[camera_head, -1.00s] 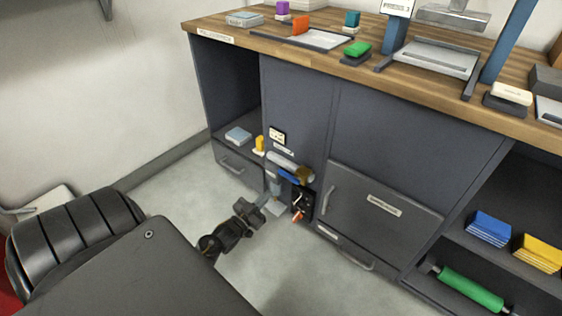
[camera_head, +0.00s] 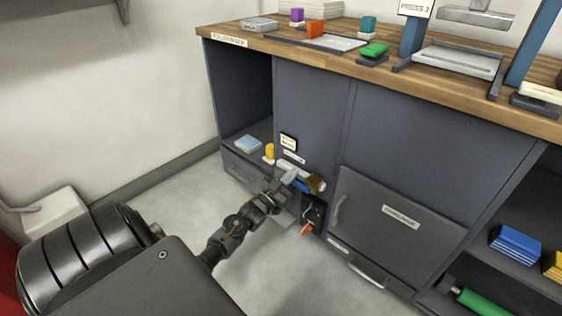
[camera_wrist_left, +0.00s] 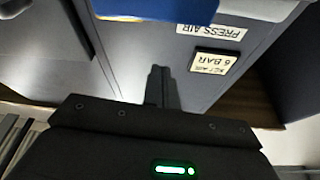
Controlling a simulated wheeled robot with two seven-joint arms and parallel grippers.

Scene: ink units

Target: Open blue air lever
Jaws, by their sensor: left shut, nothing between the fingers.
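The blue air lever (camera_head: 303,186) is on the front of the grey cabinet, beside a silver cylinder with a brass-coloured end. In the left wrist view a blue bar (camera_wrist_left: 155,8), apparently this lever, crosses the top edge and is cut off. My left gripper (camera_head: 288,176) reaches in from the left, its fingers overlapping the lever's left end in the head view; I cannot tell whether they touch it. In the left wrist view its fingers (camera_wrist_left: 160,72) are shut and empty, below the blue bar. My right gripper is not in view.
An upside-down "PRESS AIR" label (camera_wrist_left: 211,30) and a "6 BAR" plate (camera_wrist_left: 214,63) show near the fingers. Below the lever is a black box with an orange-red handle (camera_head: 307,229). A closed cabinet door (camera_head: 400,235) is to the right. The floor in front is clear.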

